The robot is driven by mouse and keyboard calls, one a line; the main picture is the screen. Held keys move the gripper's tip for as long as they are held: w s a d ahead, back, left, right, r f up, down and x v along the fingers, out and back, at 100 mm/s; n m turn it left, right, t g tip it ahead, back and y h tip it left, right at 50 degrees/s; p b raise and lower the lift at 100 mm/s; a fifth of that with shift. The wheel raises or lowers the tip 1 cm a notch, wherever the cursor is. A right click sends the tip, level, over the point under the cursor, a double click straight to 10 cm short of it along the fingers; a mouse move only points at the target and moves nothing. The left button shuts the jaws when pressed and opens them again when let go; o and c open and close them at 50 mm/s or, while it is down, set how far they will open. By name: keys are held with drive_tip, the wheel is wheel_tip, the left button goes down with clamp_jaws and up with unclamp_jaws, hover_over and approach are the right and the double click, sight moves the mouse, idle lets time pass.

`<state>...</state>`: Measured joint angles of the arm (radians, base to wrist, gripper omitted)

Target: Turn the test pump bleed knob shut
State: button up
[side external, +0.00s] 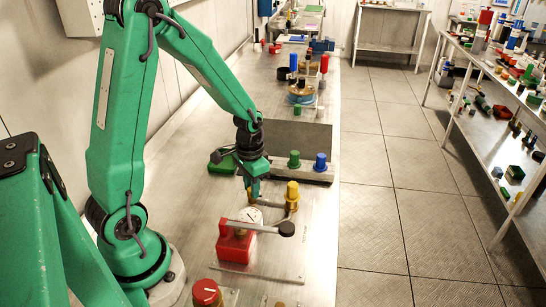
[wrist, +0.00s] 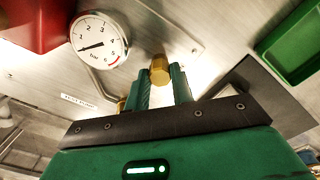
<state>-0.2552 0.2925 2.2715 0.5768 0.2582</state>
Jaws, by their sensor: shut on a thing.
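The test pump (side external: 236,243) is a red block on the steel bench with a black-ended lever across it. Its round white gauge (side external: 248,215) shows in the wrist view too (wrist: 98,41), with the needle to the left. The bleed knob (wrist: 158,69) is a small brass hexagonal piece beside the gauge. My gripper (wrist: 163,80) is shut on the knob, with a green finger on each side. In the side view my gripper (side external: 252,196) points down at the bench behind the gauge, and the fingers mostly hide the knob. How far the knob is turned cannot be told.
A brass fitting with a yellow cap (side external: 292,194) stands right of my gripper. Behind are a green tray (side external: 224,161), a green knob (side external: 294,159) and a blue knob (side external: 320,162). A red knob (side external: 206,292) is at the front. The bench's right edge drops to the floor.

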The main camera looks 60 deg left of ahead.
idle(0.4)
drive_tip(key=o, duration=1)
drive_tip(key=shift+r, duration=3.85)
drive_tip(key=shift+r, duration=0.1)
